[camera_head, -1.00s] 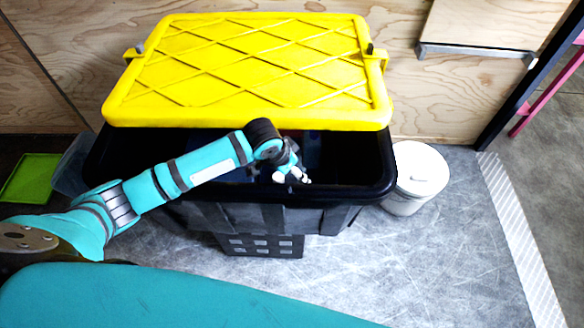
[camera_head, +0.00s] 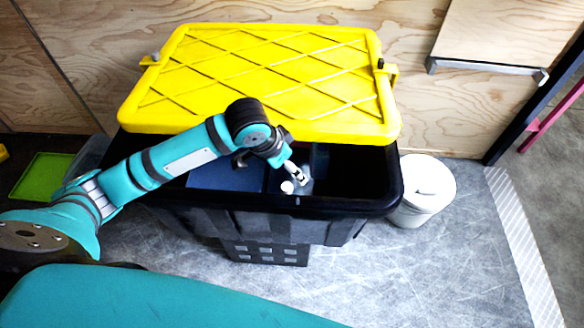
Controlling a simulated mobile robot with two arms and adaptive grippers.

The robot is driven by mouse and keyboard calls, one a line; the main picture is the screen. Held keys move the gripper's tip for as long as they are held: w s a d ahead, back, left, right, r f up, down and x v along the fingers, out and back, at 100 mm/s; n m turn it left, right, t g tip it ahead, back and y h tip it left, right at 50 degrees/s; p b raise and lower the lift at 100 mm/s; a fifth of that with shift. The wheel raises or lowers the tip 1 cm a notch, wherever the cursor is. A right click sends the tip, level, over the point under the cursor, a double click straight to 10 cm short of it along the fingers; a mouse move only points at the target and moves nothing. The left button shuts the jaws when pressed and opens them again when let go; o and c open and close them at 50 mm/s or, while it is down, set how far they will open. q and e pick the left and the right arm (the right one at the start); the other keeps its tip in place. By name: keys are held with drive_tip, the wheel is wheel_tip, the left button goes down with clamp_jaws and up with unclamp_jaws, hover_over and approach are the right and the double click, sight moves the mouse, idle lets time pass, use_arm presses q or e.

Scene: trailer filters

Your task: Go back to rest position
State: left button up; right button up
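My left arm comes in from the left, and its gripper (camera_head: 292,177) is over the opening of the black bin, pointing down toward the right. Its fingers are small and partly blend with a pale, clear item (camera_head: 303,186) just below them inside the bin. I cannot tell whether the fingers are open or touch it. A dark blue item (camera_head: 226,177) lies in the bin, partly behind my arm. My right gripper is not in view.
The black bin (camera_head: 350,207) has its yellow lid (camera_head: 270,70) resting raised at the back. A white bucket (camera_head: 425,188) stands right of it. A green tray (camera_head: 42,176) lies at the far left. A black crate (camera_head: 265,252) is in front. The floor at right is clear.

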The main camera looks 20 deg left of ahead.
use_arm(q)
drive_tip(key=shift+r, duration=0.25)
idle(0.3)
